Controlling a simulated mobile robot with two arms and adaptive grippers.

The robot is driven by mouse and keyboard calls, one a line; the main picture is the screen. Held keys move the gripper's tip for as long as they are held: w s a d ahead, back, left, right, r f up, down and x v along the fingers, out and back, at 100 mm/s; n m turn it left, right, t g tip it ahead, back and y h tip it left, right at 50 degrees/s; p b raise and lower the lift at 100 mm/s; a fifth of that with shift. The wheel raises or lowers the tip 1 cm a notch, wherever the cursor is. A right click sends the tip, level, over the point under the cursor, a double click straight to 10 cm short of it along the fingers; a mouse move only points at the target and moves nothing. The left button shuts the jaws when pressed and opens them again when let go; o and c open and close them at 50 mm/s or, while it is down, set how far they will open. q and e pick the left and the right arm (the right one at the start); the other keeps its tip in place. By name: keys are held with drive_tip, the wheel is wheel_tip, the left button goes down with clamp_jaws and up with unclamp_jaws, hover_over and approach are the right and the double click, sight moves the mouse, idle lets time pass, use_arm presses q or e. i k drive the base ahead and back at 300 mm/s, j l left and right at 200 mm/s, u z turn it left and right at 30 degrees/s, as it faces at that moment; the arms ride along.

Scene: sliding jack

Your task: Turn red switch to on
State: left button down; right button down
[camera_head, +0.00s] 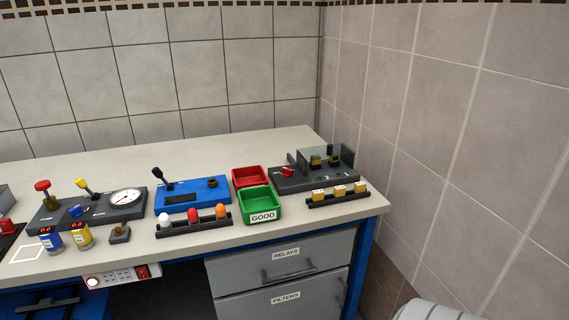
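Several red controls show. A small red switch (288,171) sits on the left part of the dark control box (313,181) at the right end of the workbench; it is too small to read its setting. A red rocker switch (143,271) is on the white socket strip (118,276) under the bench's front edge, and its position cannot be told. Another red control (7,227) is partly cut off at the left edge. Neither of my grippers shows in the head view.
The workbench (285,145) stands against tiled walls. A gauge panel (100,208), blue joystick box (192,194), indicator light rack (195,225), red bin (249,175), green GOOD bin (262,207) and relay rack (338,196) crowd its front half. Drawers (280,270) hang below.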

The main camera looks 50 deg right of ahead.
sight(287, 172)
drive_tip(key=z, duration=1.75)
